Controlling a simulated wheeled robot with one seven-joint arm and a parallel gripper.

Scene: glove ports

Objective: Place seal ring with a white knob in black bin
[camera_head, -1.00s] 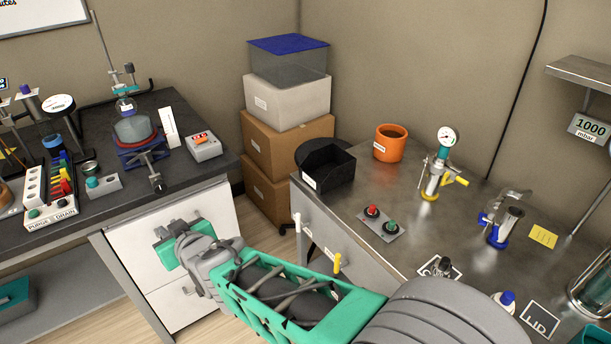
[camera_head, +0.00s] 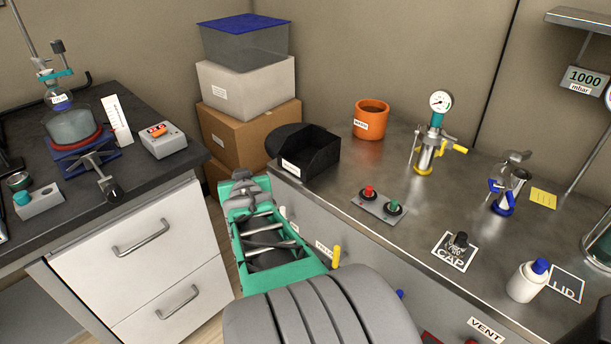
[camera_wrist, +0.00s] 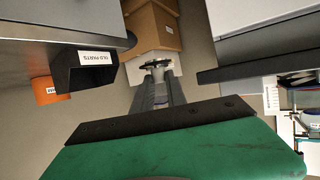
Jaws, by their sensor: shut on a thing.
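The black bin (camera_head: 322,158) stands on the left back part of the metal bench. It also shows in the wrist view (camera_wrist: 78,76), with a white label, left of my gripper. My gripper (camera_wrist: 157,72) is shut on a small, thin, dark round thing (camera_wrist: 157,64) at its fingertips, which I take to be the seal ring. Its white knob cannot be made out. The gripper is in the air, with a clear gap between it and the bin.
An orange pot (camera_head: 371,120) stands behind the bin. A red and green button plate (camera_head: 380,205) and a gauge fitting (camera_head: 430,140) are to its right. The dark bench (camera_head: 130,185) with drawers is at the left. Stacked boxes (camera_head: 246,85) stand between the benches.

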